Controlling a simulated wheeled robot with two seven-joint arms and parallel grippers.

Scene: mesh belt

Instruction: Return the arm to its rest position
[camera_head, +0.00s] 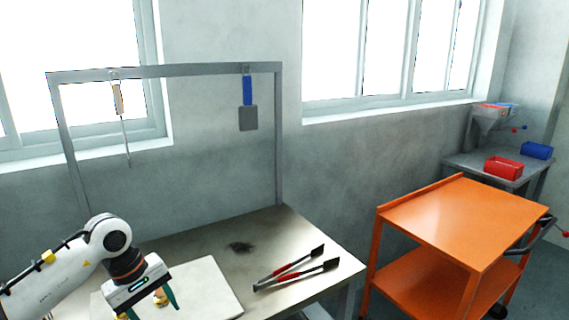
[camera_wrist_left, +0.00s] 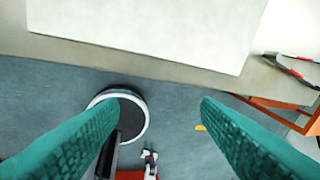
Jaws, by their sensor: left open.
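My left arm comes in from the left in the head view, and its left gripper (camera_head: 152,308) hangs over the near left part of the table. Its two teal fingers stand apart. In the left wrist view the open left gripper (camera_wrist_left: 158,108) has nothing between its fingertips; the floor shows beyond them. A white board (camera_head: 212,288) lies on the table, partly hidden behind the gripper; its edge also shows in the wrist view (camera_wrist_left: 150,25). A small golden-brown thing (camera_head: 160,296) shows by the fingers in the head view, mostly hidden. My right gripper is not in view.
Red-and-black tongs (camera_head: 290,272) lie on the metal table (camera_head: 310,235), near a dark smudge (camera_head: 240,247). A grey frame (camera_head: 170,71) stands over the table with a blue-handled tool (camera_head: 247,100) and a thin tool (camera_head: 121,110) hanging. An orange cart (camera_head: 440,220) stands right.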

